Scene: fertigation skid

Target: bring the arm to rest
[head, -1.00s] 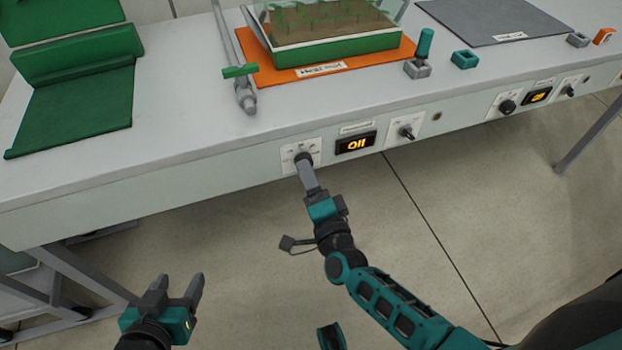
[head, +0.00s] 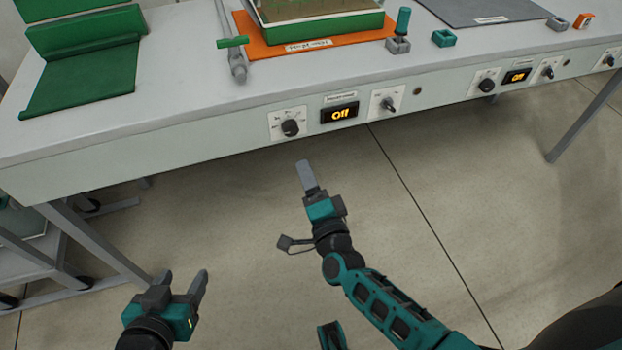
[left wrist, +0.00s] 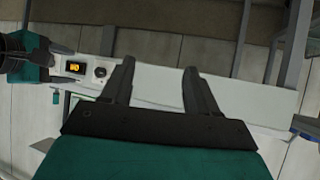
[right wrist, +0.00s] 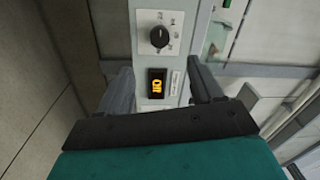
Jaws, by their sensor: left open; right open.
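My right gripper (head: 307,178) is in front of the bench's front panel in the head view, apart from the round black knob (head: 290,127) beside a display (head: 339,113) reading "Off". In the right wrist view its two fingers (right wrist: 158,92) are spread and empty, with the knob (right wrist: 159,36) and the lit display (right wrist: 157,86) beyond them. My left gripper (head: 182,287) is low at the left of the head view, over the floor. Its fingers also show spread and empty in the left wrist view (left wrist: 157,85).
The bench (head: 190,80) carries a green tray (head: 322,26) on an orange mat (head: 262,48), a grey pipe with a green handle (head: 236,62), green folded sheets (head: 85,70), and a grey mat (head: 480,10). More knobs line the panel. Open floor (head: 450,230) lies in front.

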